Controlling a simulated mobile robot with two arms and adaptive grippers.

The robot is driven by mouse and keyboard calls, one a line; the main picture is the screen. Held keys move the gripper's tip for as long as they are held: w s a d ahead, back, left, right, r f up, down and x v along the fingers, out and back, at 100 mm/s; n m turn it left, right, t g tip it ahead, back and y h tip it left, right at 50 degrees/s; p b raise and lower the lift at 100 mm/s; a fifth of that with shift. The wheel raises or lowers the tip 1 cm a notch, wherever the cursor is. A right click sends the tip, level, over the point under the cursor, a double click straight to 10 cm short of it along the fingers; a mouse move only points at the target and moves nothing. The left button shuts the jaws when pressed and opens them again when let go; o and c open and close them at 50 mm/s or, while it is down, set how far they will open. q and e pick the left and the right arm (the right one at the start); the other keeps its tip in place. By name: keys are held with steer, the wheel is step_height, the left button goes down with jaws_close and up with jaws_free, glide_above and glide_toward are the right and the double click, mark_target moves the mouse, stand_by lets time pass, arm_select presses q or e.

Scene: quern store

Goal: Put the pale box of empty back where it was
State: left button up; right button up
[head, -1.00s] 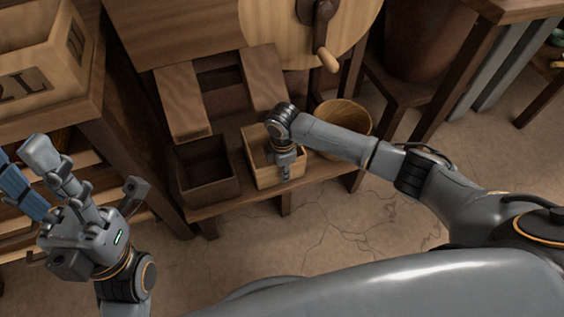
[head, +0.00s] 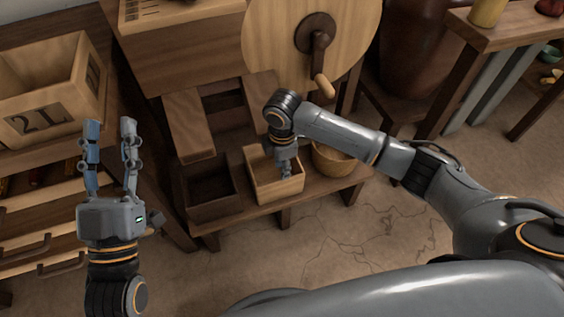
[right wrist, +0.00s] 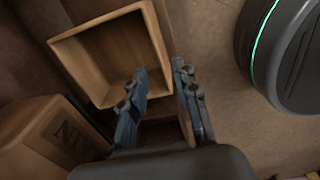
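A pale wooden box (head: 281,190) with an open top stands on the low shelf. It also shows in the right wrist view (right wrist: 72,68), where its inside looks empty. My right gripper (head: 285,172) points down at the box's right part. In the right wrist view its fingers (right wrist: 160,70) are apart, one on each side of the line of the box's wall; contact cannot be told. My left gripper (head: 110,125) is open and empty, fingers up, in front of the left bench.
A dark open box (head: 212,205) stands left of the pale one, and a round wooden bowl (head: 332,160) right of it. A larger pale crate (head: 45,115) marked "2L" sits on the left bench. A crank (head: 318,45) on a round board is above. Bare floor lies in front.

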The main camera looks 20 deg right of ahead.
steer(key=shift+a, duration=0.3)
steer(key=a+r+m+t+y, duration=0.15)
steer(key=a+t+y, duration=0.3)
steer(key=a, duration=0.65)
steer(key=a+r+m+t+y, duration=0.4)
steer(key=a+r, duration=0.1)
steer(key=r, duration=0.2)
arm_select(q)
steer(key=shift+w+f, duration=0.15)
steer(key=shift+f, duration=0.1)
arm_select(e)
steer(key=s+d+r+m+t, duration=0.3)
steer(key=d+r+t, duration=0.2)
steer(key=r, duration=0.3)
steer(key=s+d+r+m+t+h, duration=0.1)
steer(key=s+d+r+m+t, duration=0.2)
steer(key=d+r+t, duration=0.2)
steer(key=s+d+r+m+t+h, duration=0.1)
steer(key=s+d+r+m+t, duration=0.3)
steer(key=r, duration=0.8)
steer(key=shift+d+t, duration=0.4)
steer(key=shift+t, duration=0.05)
